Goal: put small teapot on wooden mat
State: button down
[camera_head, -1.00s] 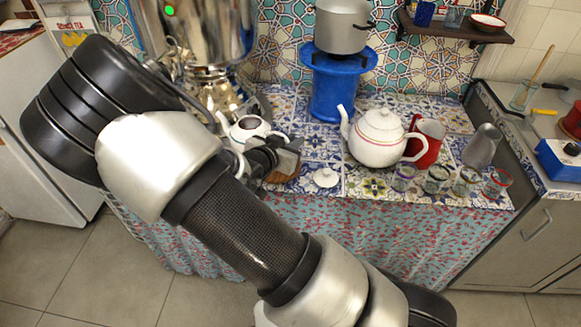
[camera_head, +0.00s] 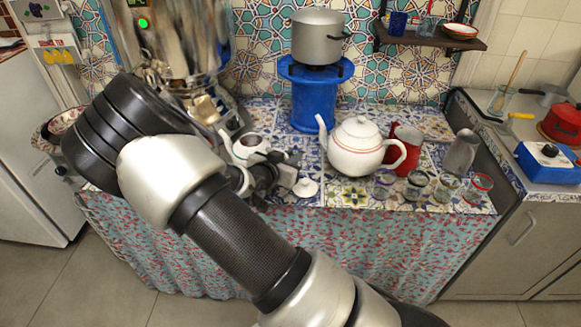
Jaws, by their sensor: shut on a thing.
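The small white teapot (camera_head: 247,147) has an open, lidless top and stands out behind my wrist, left of the middle of the counter. My gripper (camera_head: 262,174) is shut on the small teapot at its near side. The fingertips and the exact grip are largely hidden by my wrist. I cannot tell whether the teapot's base touches anything. The wooden mat is not visible now; my gripper and arm cover that part of the counter.
A small white lid (camera_head: 306,188) lies just right of my gripper. A samovar (camera_head: 190,50) is behind left, a blue stove (camera_head: 313,98) behind.

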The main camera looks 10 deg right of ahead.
jog(key=shift+f+b, duration=0.3)
jog(key=shift+f, duration=1.15)
jog(key=shift+f, duration=0.2)
jog(key=c, duration=1.7)
grip_release()
jog(key=shift+r, duration=0.3)
jog(key=p+v, duration=0.2)
jog(key=v, duration=1)
